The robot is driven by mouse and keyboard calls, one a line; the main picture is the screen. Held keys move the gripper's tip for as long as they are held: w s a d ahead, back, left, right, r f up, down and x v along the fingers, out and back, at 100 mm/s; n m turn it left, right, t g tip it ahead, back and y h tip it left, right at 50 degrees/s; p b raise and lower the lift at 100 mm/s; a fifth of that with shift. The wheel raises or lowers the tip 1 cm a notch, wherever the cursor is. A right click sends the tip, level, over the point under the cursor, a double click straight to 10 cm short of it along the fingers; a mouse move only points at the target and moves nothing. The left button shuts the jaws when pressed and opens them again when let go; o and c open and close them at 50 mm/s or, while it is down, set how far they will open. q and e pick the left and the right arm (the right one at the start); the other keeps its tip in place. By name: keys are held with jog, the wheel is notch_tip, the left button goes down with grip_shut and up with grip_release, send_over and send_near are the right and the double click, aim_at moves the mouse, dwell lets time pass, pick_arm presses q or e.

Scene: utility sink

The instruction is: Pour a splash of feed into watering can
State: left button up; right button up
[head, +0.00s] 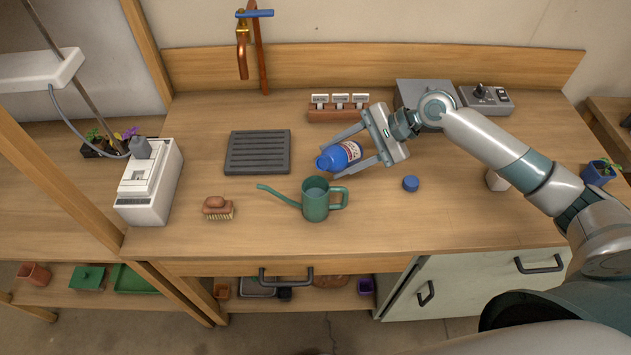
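A green watering can (315,203) stands upright on the wooden counter, its spout pointing left and its handle right. A blue feed bottle (338,157) with a white and red label is tipped well over, its neck end pointing left and down, just above the can's opening in the picture. My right gripper (334,160) reaches in from the right with its fingers on either side of the bottle and appears shut on it. A blue cap (411,183) lies on the counter to the right. No stream of liquid can be made out. My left gripper is not in view.
A dark slatted mat (258,152), a brush (217,208) and a white device (150,184) are to the left. A labelled wooden block (338,112), a grey box (425,93) and a control box (487,99) stand behind. A copper tap (243,52) is at the back. The front counter is mostly clear.

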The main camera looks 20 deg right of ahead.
aim_at(340, 146)
jog(key=shift+w+d+r+n+h+b, duration=0.2)
jog(key=shift+r+n+h+b, duration=0.1)
jog(key=shift+r+h+b, duration=0.25)
dwell(1.4)
jog(key=shift+d+r+n+t+h+b, duration=0.1)
jog(key=shift+r+n+t+h+b, duration=0.35)
jog(key=shift+b, duration=0.75)
dwell(1.4)
jog(key=shift+r+p, duration=0.25)
jog(key=shift+p, duration=0.05)
jog(key=shift+s+a+r+t+h+p, duration=0.25)
jog(key=shift+r+t+h+p, duration=0.4)
jog(key=shift+p, duration=1.4)
jog(key=shift+r+n+h+p, duration=0.2)
jog(key=shift+n+h+p, duration=0.05)
jog(key=shift+p, duration=0.45)
dwell(0.4)
